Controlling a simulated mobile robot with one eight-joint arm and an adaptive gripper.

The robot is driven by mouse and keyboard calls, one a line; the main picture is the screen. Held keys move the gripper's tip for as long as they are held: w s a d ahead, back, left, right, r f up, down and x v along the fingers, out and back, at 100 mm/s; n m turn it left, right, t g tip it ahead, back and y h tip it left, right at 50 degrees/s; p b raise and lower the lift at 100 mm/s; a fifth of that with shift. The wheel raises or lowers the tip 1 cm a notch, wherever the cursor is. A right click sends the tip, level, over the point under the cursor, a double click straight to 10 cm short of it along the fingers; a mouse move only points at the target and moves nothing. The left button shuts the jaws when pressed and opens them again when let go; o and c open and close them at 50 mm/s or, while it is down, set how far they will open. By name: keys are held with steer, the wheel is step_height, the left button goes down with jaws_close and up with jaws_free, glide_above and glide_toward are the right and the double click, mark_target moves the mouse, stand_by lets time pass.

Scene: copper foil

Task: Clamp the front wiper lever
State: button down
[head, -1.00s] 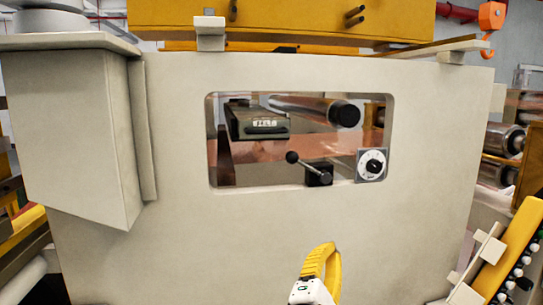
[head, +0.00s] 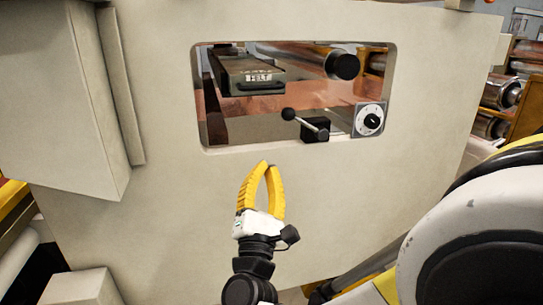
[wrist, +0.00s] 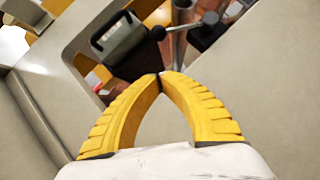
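The lever (head: 305,122) shows in the window of the pale panel: a metal rod with a black ball knob on its left end, joined to a black block (head: 315,133) on the right. My gripper (head: 266,165) has yellow fingers whose tips meet, with nothing between them. In the head view it is below the window, down and left of the lever, apart from it.
The pale panel (head: 150,190) surrounds the window. Inside the window are a dark box with a label (head: 247,75), a black-ended roller (head: 342,65) and a white dial (head: 369,120) right of the lever. A pale box (head: 55,95) juts out at left.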

mark_target(305, 124)
steer(key=s+d+r+p+x, duration=0.1)
steer(key=p+x, duration=0.1)
steer(key=x, duration=0.8)
steer(key=shift+d+r, duration=0.35)
steer(key=shift+r, duration=0.05)
steer(key=shift+w+r, duration=0.1)
steer(key=shift+d+r+m+g+p, duration=0.1)
steer(key=shift+r+m+g+p, duration=0.25)
steer(key=shift+m, duration=0.25)
